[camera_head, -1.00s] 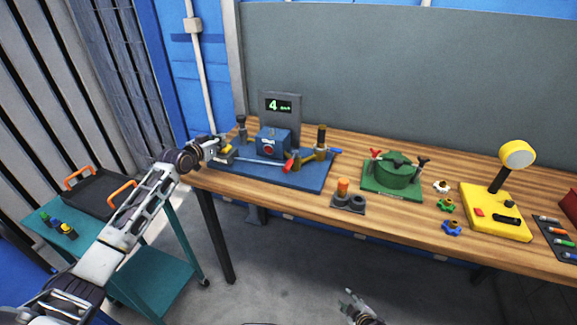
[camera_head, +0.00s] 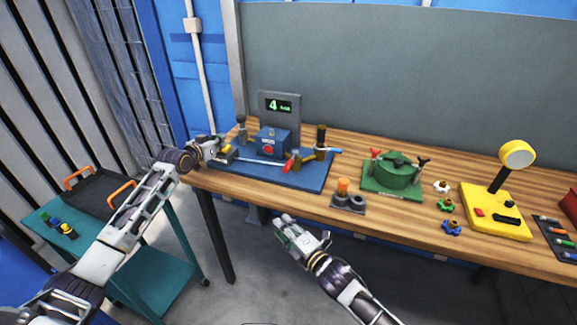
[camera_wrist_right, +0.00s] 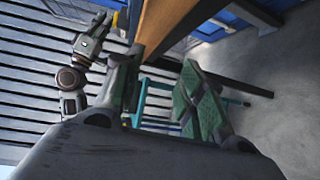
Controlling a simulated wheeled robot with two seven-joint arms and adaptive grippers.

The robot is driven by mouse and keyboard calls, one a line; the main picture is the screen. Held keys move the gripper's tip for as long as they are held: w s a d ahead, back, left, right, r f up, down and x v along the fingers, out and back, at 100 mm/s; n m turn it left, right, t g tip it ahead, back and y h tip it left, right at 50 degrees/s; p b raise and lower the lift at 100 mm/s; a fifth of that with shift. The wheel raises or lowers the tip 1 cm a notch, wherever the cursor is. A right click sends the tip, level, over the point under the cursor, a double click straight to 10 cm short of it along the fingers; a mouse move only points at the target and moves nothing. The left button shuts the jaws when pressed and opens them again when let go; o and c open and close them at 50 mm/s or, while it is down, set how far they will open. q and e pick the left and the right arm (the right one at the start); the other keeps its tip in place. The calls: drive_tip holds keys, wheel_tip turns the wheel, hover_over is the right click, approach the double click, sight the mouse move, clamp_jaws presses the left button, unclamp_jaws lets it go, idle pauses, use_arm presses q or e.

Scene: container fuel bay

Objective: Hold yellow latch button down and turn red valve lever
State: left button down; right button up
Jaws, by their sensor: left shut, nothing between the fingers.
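The yellow latch button (camera_head: 226,149) sits at the left end of the blue valve board (camera_head: 250,178) on the bench. My left gripper (camera_head: 219,151) is shut and empty, right at the button; whether it presses the button down cannot be told. The red valve lever (camera_head: 289,166) shows at the board's front right, beside brass-coloured fittings, with no gripper on it. My right gripper (camera_head: 284,230) is in front of the bench edge, below and apart from the lever. Its fingers stand apart and empty in the right wrist view (camera_wrist_right: 162,88).
A display panel (camera_head: 280,106) reading 4 stands behind the board. An orange-topped part in a grey holder (camera_head: 348,202), a green pot fixture (camera_head: 391,175) and a yellow lamp stand (camera_head: 495,212) are to the right. A teal cart (camera_head: 160,275) stands at left.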

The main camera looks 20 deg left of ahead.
wheel_tip(320, 180, up, 3)
drive_tip(key=a+n, duration=0.1)
drive_tip(key=m+t+h, duration=0.2)
approach(289, 165)
drive_tip(key=shift+s+d+f, duration=0.2)
drive_tip(key=shift+s+d, duration=0.05)
drive_tip(key=shift+w+a, duration=0.1)
drive_tip(key=shift+x, duration=5.85)
drive_tip(key=shift+w+f, duration=0.1)
clamp_jaws()
